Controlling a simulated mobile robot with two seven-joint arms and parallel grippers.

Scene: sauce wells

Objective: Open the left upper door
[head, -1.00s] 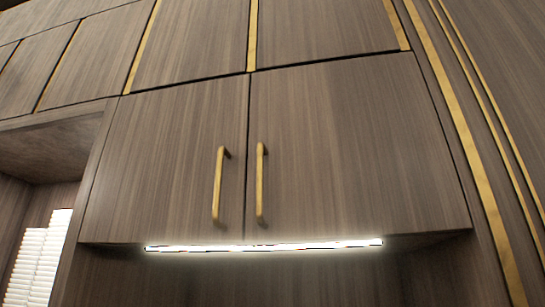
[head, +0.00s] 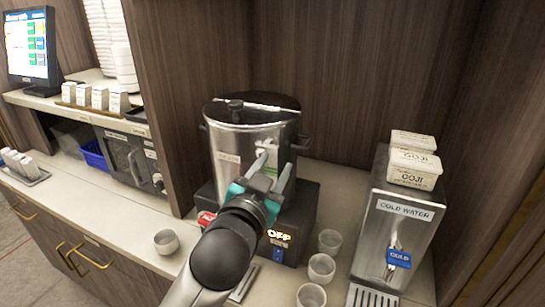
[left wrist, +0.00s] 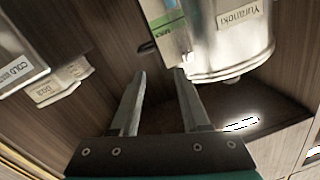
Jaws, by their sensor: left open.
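The left upper door and its handle are outside the head view now. My left gripper (head: 268,160) is open and empty, with its fingers raised in front of the metal pot (head: 250,150) on the counter. In the left wrist view, its two spread fingers (left wrist: 158,80) have nothing between them. That view appears upside down. My right gripper is not in view.
A cold water dispenser (head: 398,225) with goji boxes (head: 414,168) on top stands right of the pot. Several cups (head: 321,267) stand between them. A microwave (head: 130,160), a screen (head: 30,45) and lower cabinet handles (head: 92,258) are at the left.

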